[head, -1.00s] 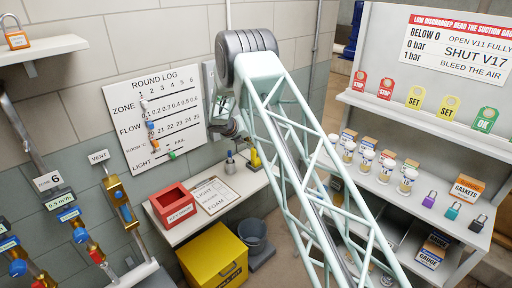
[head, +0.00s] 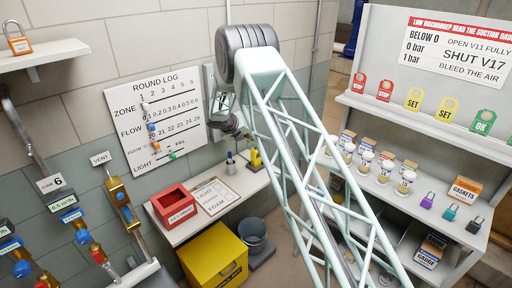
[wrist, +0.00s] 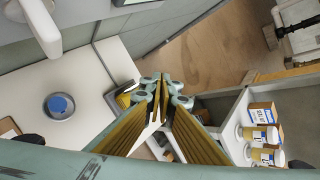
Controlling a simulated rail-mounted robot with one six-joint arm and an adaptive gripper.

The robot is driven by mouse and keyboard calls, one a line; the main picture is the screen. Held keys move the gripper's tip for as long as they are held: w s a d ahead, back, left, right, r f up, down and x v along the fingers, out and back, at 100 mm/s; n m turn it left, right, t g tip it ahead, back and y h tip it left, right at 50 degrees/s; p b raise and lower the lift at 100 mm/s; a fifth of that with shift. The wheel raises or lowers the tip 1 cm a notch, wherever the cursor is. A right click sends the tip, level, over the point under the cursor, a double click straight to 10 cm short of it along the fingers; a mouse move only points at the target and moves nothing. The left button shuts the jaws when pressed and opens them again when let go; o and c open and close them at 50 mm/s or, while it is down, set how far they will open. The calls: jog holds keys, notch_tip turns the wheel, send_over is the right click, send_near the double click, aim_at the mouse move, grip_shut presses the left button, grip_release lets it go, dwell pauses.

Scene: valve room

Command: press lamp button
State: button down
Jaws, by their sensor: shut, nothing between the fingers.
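I cannot make out a clearly marked lamp button in either view. A pale grey panel (head: 209,76) on the wall right of the round log board is partly hidden by my arm. My gripper (wrist: 165,80) is shut and empty in the wrist view, its fingertips together above the floor gap by the white bench. A white rounded fitting (wrist: 38,22) juts in at the top left.
The white bench (head: 183,236) bears a red box (head: 174,205), a clipboard (head: 214,195) and a yellow-black item (head: 256,159). A yellow bin (head: 214,254) and dark bucket (head: 252,236) stand below. Shelves (head: 465,213) with jars and padlocks are at right.

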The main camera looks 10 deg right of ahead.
aim_at(253, 149)
notch_tip(253, 149, up, 4)
jog(key=shift+f+p, duration=0.15)
jog(key=shift+p, duration=0.9)
